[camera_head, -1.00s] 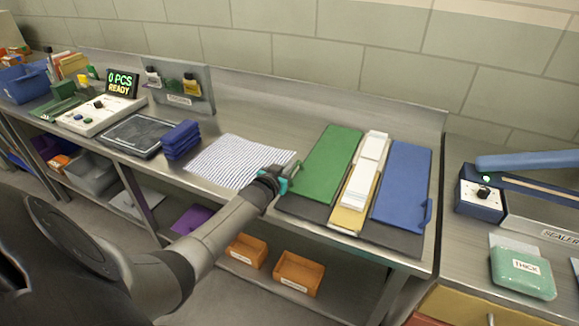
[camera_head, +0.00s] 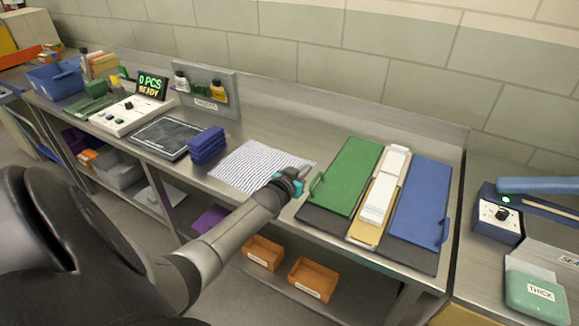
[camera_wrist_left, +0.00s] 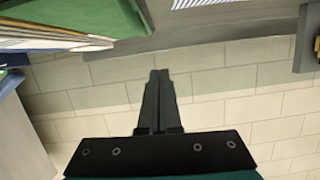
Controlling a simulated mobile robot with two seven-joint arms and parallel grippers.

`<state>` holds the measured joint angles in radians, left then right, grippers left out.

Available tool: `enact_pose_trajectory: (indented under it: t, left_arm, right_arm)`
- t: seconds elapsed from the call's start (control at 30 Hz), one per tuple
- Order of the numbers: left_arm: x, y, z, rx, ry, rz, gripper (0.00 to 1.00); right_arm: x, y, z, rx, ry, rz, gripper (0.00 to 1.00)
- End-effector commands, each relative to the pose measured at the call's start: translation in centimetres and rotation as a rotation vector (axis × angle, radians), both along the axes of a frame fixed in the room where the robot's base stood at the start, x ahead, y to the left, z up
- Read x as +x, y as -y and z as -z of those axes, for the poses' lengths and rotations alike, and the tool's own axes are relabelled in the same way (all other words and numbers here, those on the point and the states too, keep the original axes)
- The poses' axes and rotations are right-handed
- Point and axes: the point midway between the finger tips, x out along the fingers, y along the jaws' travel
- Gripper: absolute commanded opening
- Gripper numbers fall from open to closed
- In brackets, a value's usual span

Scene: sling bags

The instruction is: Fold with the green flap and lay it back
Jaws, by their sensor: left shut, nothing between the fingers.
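The green flap (camera_head: 348,176) lies flat on the left side of the dark folding board (camera_head: 324,221). Its green handle (camera_head: 316,186) stands at its left edge. A white folded piece (camera_head: 386,187) lies on the yellow middle panel (camera_head: 368,228), and the blue flap (camera_head: 424,200) lies flat on the right. My left gripper (camera_head: 304,173) is shut and empty just left of the handle, over the edge of the striped sheet. In the left wrist view its closed fingers (camera_wrist_left: 160,76) hold nothing, and the green flap (camera_wrist_left: 85,14) shows at upper left. My right gripper is not in view.
The striped sheet (camera_head: 250,163) and a blue stack (camera_head: 207,144) lie left of the board. A grey pad (camera_head: 160,138) and a control box are further left. The sealer (camera_head: 498,214) stands right. Two orange bins (camera_head: 313,279) are on the shelf below.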

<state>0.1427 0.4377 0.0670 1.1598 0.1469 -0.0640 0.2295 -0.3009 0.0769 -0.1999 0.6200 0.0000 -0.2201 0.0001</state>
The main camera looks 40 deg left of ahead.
Motion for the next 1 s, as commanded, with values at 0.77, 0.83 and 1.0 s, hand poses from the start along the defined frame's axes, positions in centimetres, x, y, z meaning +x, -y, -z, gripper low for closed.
enact_pose_trajectory:
  t: [0.77, 0.83, 1.0]
  left_arm:
    - [-7.3, 1.4, -2.1, 0.002, 0.003, 0.000, 0.00]
    - [-7.3, 1.4, -2.0, 0.002, 0.003, 0.000, 0.00]
    - [-7.3, 1.3, -2.0, 0.002, 0.003, 0.000, 0.00]
  right_arm:
    - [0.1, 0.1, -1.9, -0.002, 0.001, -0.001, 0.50]
    - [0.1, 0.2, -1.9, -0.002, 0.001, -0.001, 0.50]
    - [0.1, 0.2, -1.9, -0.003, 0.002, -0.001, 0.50]
